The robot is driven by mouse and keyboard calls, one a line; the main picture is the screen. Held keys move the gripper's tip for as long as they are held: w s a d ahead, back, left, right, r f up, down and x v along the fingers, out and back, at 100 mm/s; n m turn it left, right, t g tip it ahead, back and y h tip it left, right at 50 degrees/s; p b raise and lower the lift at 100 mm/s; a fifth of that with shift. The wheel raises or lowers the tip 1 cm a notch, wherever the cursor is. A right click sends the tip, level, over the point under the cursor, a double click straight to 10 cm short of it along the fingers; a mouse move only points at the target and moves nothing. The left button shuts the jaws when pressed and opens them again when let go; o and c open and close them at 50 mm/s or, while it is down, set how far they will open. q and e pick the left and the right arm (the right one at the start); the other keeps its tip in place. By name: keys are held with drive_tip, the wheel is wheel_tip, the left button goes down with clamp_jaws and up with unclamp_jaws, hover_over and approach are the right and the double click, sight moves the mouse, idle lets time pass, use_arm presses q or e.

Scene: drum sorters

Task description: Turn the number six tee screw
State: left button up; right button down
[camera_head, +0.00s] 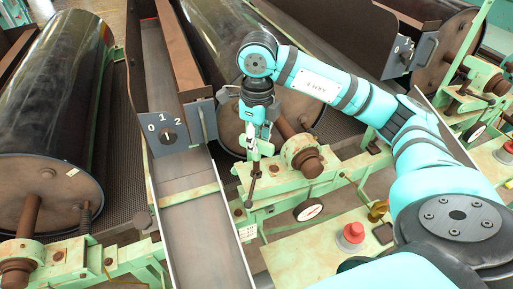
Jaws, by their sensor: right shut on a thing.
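My right arm reaches in from the right and bends down over the green drum frame. My right gripper (255,150) points down and is shut on the upper end of a slim dark tee screw (250,188) beside the chute. The fingers partly hide where they meet the screw. No number six label is readable beside it. My left gripper is not in view.
A sloping metal chute (203,235) runs just left of the gripper. A plate marked 0 1 2 (168,134) stands above it. A rusty shaft end (312,163), a dial gauge (308,210) and a red button (353,232) are close by. A large black drum (55,85) lies left.

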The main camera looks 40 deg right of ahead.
drive_tip(key=n+b, duration=0.3)
drive_tip(key=shift+f+n, duration=0.15)
drive_tip(key=shift+n, duration=0.15)
drive_tip(key=n+b, duration=0.2)
drive_tip(key=n, duration=0.1)
drive_tip(key=shift+n, duration=0.3)
drive_tip(key=n+b, duration=0.1)
drive_tip(key=n, duration=0.3)
drive_tip(key=shift+n, duration=0.3)
drive_tip(key=n+b, duration=0.1)
drive_tip(key=n, duration=0.4)
drive_tip(key=shift+r, duration=0.2)
drive_tip(key=n+b, duration=0.1)
drive_tip(key=n, duration=0.5)
drive_tip(key=shift+n, duration=0.4)
drive_tip(key=n, duration=0.6)
drive_tip(key=shift+w+b, duration=0.1)
drive_tip(key=shift+b, duration=0.3)
drive_tip(key=n, duration=0.5)
drive_tip(key=shift+n, duration=0.3)
drive_tip(key=shift+n+b, duration=0.65)
drive_tip(key=shift+n, duration=1.15)
